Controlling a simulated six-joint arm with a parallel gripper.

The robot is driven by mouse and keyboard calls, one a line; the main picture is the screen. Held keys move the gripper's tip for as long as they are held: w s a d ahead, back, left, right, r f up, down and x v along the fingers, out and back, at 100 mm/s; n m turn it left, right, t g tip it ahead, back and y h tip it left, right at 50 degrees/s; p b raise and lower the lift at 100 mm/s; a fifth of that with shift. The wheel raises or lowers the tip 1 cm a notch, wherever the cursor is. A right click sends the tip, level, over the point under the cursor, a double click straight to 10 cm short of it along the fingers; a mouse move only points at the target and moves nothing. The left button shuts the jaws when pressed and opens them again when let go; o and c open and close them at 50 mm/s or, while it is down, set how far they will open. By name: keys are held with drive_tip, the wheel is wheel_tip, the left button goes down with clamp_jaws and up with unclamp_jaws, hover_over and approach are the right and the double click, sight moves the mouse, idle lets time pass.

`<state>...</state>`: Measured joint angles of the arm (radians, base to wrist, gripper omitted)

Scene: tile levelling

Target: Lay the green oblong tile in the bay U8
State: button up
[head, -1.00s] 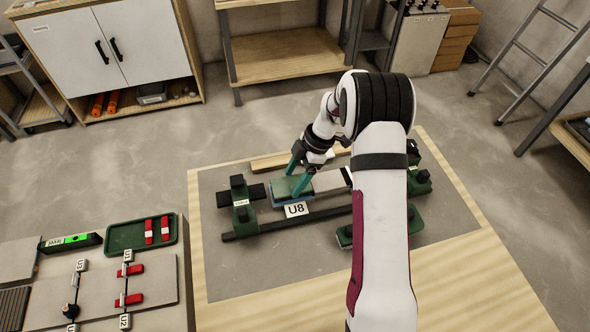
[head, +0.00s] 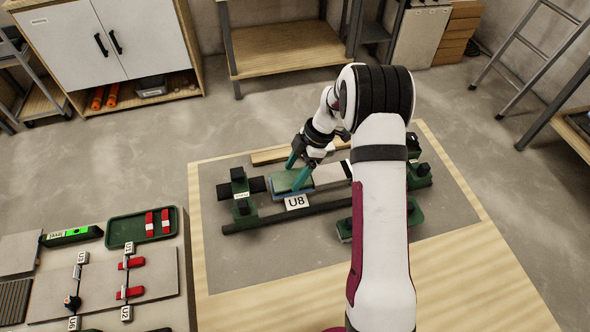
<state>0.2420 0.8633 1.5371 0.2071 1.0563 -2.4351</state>
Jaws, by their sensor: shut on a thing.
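The green oblong tile (head: 290,181) is between the fingers of my gripper (head: 297,175), which is shut on it. The tile lies flat over a blue bed (head: 279,196) in the bay marked by the white U8 label (head: 296,202). One teal finger is at the tile's far side and the other at its near right side. The blue bed shows along the tile's near edge. I cannot tell whether the tile rests on the bed or hangs just above it.
A dark rail (head: 290,219) runs in front of the bay. Green and black clamps (head: 240,187) stand left of it, and another clamp (head: 421,173) is at the right. A light grey tile (head: 328,173) lies right of the bay. A green tray (head: 130,230) holds red pieces at left.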

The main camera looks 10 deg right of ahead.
drive_tip(key=shift+f, duration=0.4)
idle(0.3)
drive_tip(key=o, duration=0.9)
drive_tip(key=shift+r, duration=4.05)
